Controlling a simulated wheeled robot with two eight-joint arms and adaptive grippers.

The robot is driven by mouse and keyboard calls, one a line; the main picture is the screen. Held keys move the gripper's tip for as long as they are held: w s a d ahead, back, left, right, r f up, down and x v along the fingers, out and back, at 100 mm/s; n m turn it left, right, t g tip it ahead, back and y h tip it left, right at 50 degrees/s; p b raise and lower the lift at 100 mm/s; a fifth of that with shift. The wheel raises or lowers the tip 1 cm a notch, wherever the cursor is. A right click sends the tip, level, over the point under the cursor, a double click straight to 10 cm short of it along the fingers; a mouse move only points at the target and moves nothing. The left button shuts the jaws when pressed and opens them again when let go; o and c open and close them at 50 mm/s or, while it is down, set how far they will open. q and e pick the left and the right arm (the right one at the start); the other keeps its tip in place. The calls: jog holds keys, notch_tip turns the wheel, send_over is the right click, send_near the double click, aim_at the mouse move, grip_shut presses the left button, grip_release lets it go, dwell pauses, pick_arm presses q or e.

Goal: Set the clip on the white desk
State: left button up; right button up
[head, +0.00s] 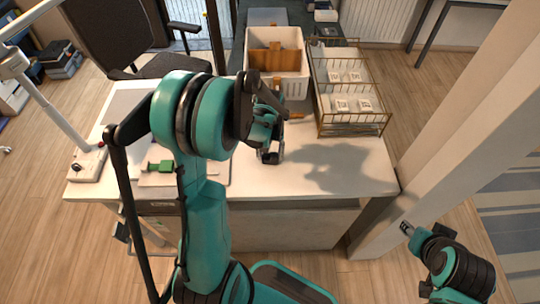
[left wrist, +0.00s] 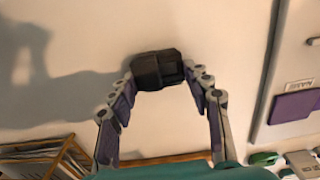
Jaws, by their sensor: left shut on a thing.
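My left gripper (head: 268,150) is over the middle of the white desk (head: 345,183). Its fingers are closed on a small, dark, blocky clip (left wrist: 158,70). In the left wrist view the clip sits between the fingertips with the pale desktop behind it; I cannot tell whether it touches the desk. In the head view the gripper and arm partly hide the clip. My right gripper (head: 408,229) is low at the right, off the desk, and too small to tell whether it is open.
A white crate (head: 291,88) with a wooden divider and a wire rack (head: 350,127) holding white packets stand at the back. A board with a green block (head: 160,166) and a white lamp base (head: 87,163) are at the left. The front right desktop is clear.

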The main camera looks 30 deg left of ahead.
pick_arm(q)
jog(key=shift+f, duration=0.15)
jog(key=o, duration=0.7)
jog(key=shift+o, duration=0.2)
